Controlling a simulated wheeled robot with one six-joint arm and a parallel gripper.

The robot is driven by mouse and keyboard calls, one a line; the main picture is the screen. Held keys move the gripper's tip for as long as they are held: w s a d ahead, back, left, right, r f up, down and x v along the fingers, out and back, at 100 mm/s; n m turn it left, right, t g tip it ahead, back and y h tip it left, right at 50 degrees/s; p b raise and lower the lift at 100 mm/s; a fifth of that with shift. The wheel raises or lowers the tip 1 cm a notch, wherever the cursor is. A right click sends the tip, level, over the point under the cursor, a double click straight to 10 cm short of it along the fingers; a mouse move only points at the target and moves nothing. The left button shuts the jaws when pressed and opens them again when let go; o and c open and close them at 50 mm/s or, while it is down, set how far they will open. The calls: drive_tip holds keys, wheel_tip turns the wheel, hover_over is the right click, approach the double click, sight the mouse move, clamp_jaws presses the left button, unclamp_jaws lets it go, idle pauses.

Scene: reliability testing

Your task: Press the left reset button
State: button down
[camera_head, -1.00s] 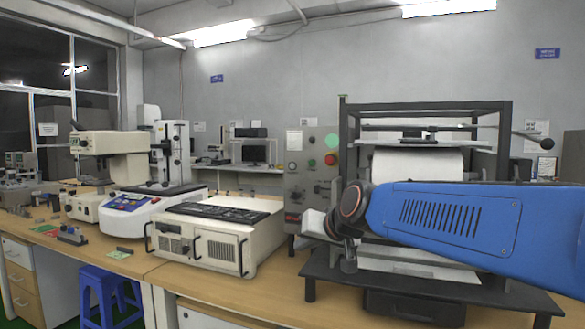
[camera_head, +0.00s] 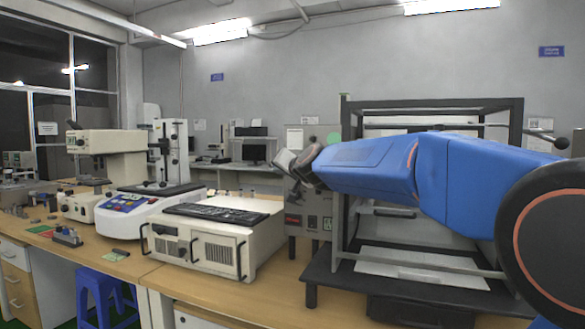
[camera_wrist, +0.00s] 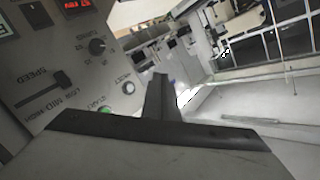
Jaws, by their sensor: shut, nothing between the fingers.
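The grey control panel (camera_head: 296,210) stands left of the black frame machine. In the wrist view, the panel (camera_wrist: 45,100) fills the left side, turned in the picture, with a SPEED slider (camera_wrist: 62,82), a black knob (camera_wrist: 97,46), a small pale round button (camera_wrist: 128,87) and a partly covered green button (camera_wrist: 105,110). I cannot read which one is marked reset. My gripper (camera_head: 284,161) is in front of the panel's upper part and hides its upper controls. In the wrist view my gripper (camera_wrist: 161,84) is shut and empty, its tip right of the pale button; contact cannot be told.
A black frame machine (camera_head: 345,150) stands behind my arm, close on the right. A beige case with a keyboard (camera_head: 205,236) sits left of the panel. A white instrument (camera_head: 140,200) stands further left. Some bare table (camera_head: 278,278) shows in front of the panel.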

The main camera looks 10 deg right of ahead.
drive_tip(key=shift+w, duration=0.1)
idle(0.3)
drive_tip(key=w+d, duration=0.5)
drive_tip(key=w, duration=0.2)
idle(0.5)
drive_tip(key=shift+d, duration=0.15)
idle(1.8)
drive_tip(key=shift+w+d, duration=0.2)
drive_tip(key=shift+w, duration=0.1)
drive_tip(key=shift+w+d, duration=0.2)
drive_tip(key=shift+w, duration=0.15)
idle(0.9)
drive_tip(key=shift+s, duration=0.15)
drive_tip(key=shift+s+a, duration=0.5)
drive_tip(key=shift+s, duration=0.05)
idle(0.4)
